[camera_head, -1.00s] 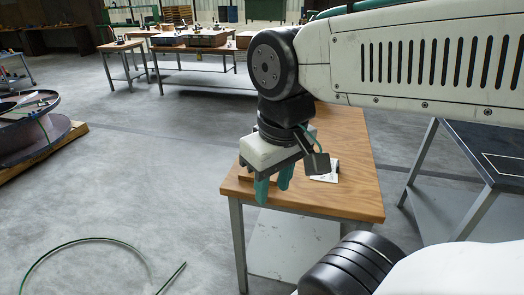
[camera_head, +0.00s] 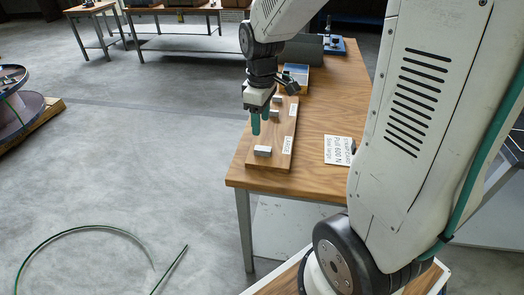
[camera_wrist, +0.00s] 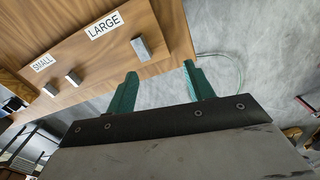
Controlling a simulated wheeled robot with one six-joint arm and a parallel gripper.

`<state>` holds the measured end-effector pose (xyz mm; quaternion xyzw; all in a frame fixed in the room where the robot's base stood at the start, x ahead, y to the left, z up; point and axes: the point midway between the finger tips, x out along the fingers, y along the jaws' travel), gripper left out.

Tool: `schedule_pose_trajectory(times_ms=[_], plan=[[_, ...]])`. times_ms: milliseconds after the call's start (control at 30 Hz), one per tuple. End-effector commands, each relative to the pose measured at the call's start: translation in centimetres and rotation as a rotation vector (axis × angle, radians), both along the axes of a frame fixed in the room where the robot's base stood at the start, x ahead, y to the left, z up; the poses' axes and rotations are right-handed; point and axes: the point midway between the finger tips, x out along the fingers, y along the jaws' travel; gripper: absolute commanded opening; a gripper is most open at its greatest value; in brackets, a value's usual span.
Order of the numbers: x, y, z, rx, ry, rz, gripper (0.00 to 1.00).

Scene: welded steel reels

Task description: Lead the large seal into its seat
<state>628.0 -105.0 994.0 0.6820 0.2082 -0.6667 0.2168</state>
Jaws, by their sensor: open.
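A wooden board (camera_head: 256,163) lies along the left edge of the table and carries several small grey metal blocks. The block (camera_head: 263,151) nearest the front stands by a LARGE label (camera_head: 287,145). In the wrist view this block (camera_wrist: 141,47) is beside the LARGE label (camera_wrist: 104,24), and two smaller blocks are near the SMALL label (camera_wrist: 42,63). I cannot tell which piece is the seal or where its seat is. My gripper (camera_head: 260,122) points down near the board's left side, behind the large block. Its green fingers (camera_wrist: 160,72) are apart, with nothing between them.
A paper sign (camera_head: 338,150) lies on the wooden table (camera_head: 320,120), right of the board.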

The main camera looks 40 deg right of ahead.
Motion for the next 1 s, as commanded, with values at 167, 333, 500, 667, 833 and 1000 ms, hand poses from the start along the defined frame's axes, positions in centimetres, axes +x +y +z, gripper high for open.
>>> schedule_pose_trajectory(times_ms=[167, 333, 500, 667, 833, 1000], plan=[[3.0, -2.0, -4.4, 0.003, 0.023, 0.115, 0.53], [4.0, -2.7, -6.3, 0.003, 0.025, 0.166, 0.53], [4.1, -2.7, -8.2, 0.004, 0.027, 0.174, 0.53], [4.0, -2.8, -10.0, 0.004, 0.028, 0.173, 0.53], [3.8, -3.1, -12.6, 0.004, 0.029, 0.172, 0.53], [3.9, -3.1, -13.9, 0.004, 0.026, 0.172, 0.53]])
